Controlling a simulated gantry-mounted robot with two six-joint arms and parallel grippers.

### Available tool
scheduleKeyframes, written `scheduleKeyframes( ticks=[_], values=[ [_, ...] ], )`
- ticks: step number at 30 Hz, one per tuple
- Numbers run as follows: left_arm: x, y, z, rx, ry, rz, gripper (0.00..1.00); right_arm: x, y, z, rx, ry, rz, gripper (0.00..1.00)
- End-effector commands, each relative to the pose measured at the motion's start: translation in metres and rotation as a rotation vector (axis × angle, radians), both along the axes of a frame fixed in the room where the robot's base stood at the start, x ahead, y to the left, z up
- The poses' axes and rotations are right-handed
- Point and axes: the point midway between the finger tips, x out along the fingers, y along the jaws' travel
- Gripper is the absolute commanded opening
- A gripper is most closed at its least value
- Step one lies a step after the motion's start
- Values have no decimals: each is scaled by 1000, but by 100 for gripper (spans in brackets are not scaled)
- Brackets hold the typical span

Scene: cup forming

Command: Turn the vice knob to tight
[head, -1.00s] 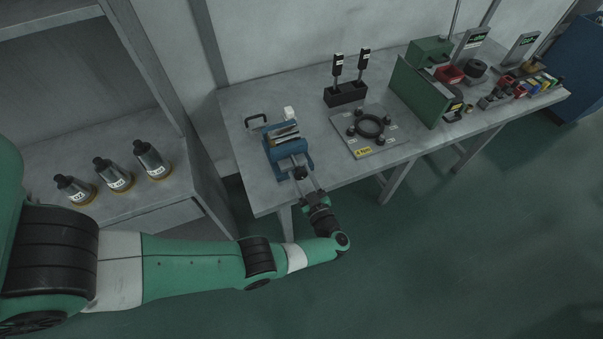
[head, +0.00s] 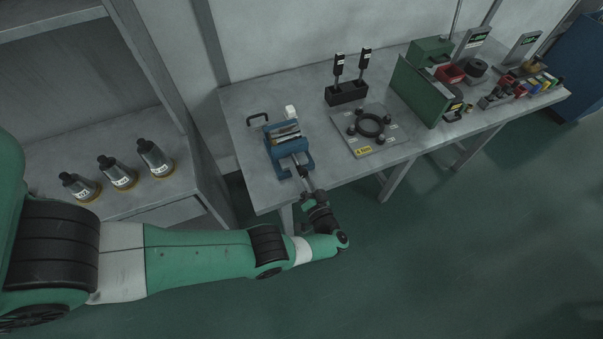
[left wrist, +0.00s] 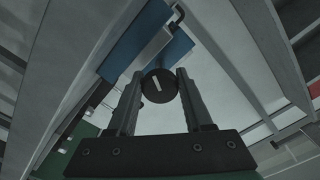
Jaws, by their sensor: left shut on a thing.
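The blue vice (head: 287,146) stands at the front left of the workbench, with a light block between its jaws. It also shows in the left wrist view (left wrist: 135,41). The vice knob (left wrist: 159,86) is a round dark disc with a white mark, tilted a little from upright in the left wrist view. My left gripper (head: 304,174) reaches in from the bench's front edge. In the left wrist view its two fingers (left wrist: 160,88) are shut on the knob, one on each side. The knob is small and partly hidden in the head view. My right gripper is not seen.
On the workbench (head: 255,185), a plate with a dark ring (head: 370,126) lies right of the vice. Two black tools stand in a black holder (head: 346,93) behind it. A black handle (head: 257,118) is at the back left. Several bottles (head: 117,172) stand on the left shelf.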

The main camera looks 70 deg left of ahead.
Motion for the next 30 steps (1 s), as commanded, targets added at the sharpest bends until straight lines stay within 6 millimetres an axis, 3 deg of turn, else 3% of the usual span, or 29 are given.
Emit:
scheduleKeyframes(
  ticks=[12,30],
  values=[
    [-1,0,0,1,232,1,0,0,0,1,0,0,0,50],
    [-1,0,0,1,272,1,0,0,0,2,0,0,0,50]
  ],
)
